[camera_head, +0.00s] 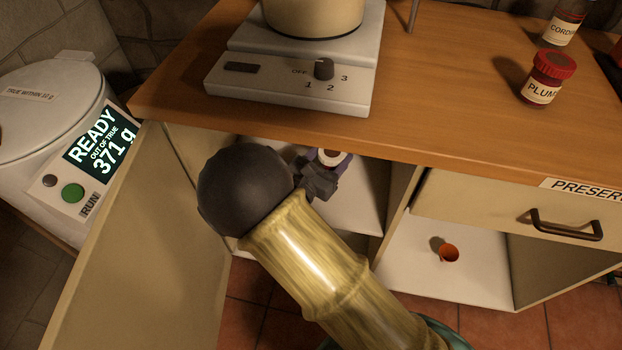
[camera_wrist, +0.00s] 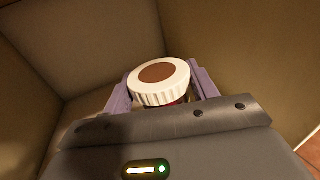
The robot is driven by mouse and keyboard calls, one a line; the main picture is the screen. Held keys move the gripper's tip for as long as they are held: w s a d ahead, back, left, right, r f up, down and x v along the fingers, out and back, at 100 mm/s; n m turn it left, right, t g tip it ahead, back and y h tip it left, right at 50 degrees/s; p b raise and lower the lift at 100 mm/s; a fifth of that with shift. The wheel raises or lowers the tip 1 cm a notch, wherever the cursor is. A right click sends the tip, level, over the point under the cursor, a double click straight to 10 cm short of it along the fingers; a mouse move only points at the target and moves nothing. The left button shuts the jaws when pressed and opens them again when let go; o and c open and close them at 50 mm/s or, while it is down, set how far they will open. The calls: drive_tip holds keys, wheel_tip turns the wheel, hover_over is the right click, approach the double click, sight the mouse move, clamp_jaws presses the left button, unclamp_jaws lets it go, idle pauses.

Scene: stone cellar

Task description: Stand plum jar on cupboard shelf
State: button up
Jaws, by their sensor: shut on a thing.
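A jar with a red lid and a label reading PLUM (camera_head: 546,80) stands upright on the wooden counter at the right. My gripper (camera_head: 322,168) is inside the open cupboard under the counter. It is shut on a white-lidded jar (camera_wrist: 160,84), whose lid has a brown disc on top; a little red shows below the lid. The held jar also shows partly in the head view (camera_head: 333,157), and its label is hidden. The cupboard shelf (camera_head: 358,205) is a pale board below my gripper. I cannot tell whether the held jar touches it.
The cupboard door (camera_head: 150,250) stands open at the left. A hotplate (camera_head: 290,85) with a pot is on the counter, and a CORDIAL bottle (camera_head: 565,22) stands behind the plum jar.

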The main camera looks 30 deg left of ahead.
sight(330, 170)
wheel_tip(330, 170, down, 6)
drive_tip(key=shift+w+d+r+b, duration=0.15)
drive_tip(key=shift+r+b, duration=0.05)
drive_tip(key=shift+b, duration=0.85)
drive_tip(key=shift+s+a, duration=0.2)
drive_tip(key=shift+s, duration=0.05)
drive_tip(key=shift+f+b, duration=0.75)
drive_tip(key=shift+f, duration=1.1)
drive_tip(key=shift+f, duration=0.15)
drive_tip(key=o, duration=1.1)
drive_tip(key=shift+w, duration=0.1)
drive_tip(key=shift+o, duration=0.2)
drive_tip(key=shift+s, duration=0.2)
drive_tip(key=s+a+p, duration=0.1)
drive_tip(key=s+p, duration=0.2)
drive_tip(key=s, duration=0.8)
drive_tip(key=shift+s+a+p, duration=0.15)
drive_tip(key=shift+s+p, duration=0.15)
drive_tip(key=shift+p, duration=0.05)
